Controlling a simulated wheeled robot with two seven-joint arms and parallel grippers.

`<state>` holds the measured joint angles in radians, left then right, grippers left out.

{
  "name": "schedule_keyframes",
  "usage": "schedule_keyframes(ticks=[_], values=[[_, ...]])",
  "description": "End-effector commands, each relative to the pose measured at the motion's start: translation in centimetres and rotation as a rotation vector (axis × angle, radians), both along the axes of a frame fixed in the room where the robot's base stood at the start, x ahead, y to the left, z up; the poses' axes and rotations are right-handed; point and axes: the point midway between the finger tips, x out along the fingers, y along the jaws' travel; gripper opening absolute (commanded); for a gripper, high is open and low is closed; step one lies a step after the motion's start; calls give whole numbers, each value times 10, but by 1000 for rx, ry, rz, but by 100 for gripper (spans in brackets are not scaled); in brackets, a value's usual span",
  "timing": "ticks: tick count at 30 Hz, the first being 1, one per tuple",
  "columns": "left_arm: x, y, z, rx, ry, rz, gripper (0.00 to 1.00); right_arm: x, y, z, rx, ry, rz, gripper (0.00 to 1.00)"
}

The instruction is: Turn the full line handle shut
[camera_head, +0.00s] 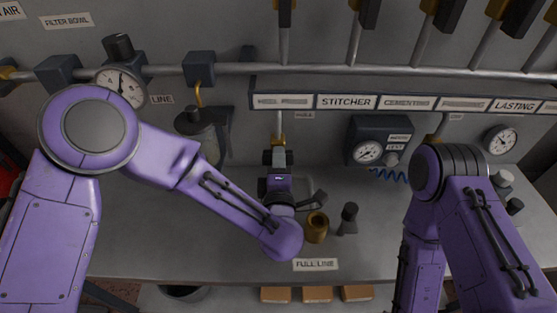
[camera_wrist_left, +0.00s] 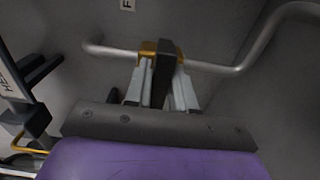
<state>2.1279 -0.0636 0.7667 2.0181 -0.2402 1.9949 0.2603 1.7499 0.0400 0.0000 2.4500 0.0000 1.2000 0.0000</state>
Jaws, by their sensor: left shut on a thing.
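My left gripper (camera_wrist_left: 160,88) has its two pale fingers on either side of a dark handle (camera_wrist_left: 165,68) in the left wrist view. It is shut on this handle. The handle stands in front of a brass fitting (camera_wrist_left: 148,48) on a bent grey pipe (camera_wrist_left: 215,68). A "FULL LINE" label (camera_head: 316,265) is at the bench's front edge. My right arm is at the right; its gripper is outside the view.
A brass cup-like part (camera_head: 317,229) and a dark peg (camera_head: 348,219) stand close beside my left wrist. A dark gauge box (camera_head: 380,141) is behind, on the wall. A labelled rail (camera_head: 410,88) and a long pipe (camera_head: 330,69) run across above. The bench (camera_head: 375,245) has bare room right of the peg.

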Motion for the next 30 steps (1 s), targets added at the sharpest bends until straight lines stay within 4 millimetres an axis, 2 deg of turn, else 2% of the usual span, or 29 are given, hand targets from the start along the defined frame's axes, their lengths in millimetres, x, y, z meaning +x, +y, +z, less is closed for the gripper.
schedule_keyframes(ticks=[11,12,13,23,26,30], values=[[-2,-1,-2,9,5,-5,0,0,0,0,0,0,0,43],[-2,-1,-2,9,5,-5,37,0,0,0,0,0,0,43],[-2,-1,-2,8,5,-5,45,0,0,0,0,0,0,43],[-5,-1,-2,6,2,-4,45,0,0,-2,0,0,0,43],[-21,-2,-4,7,2,-8,45,0,0,-10,0,0,0,43],[-55,-2,-5,10,1,-9,45,0,0,-21,0,0,0,43]])
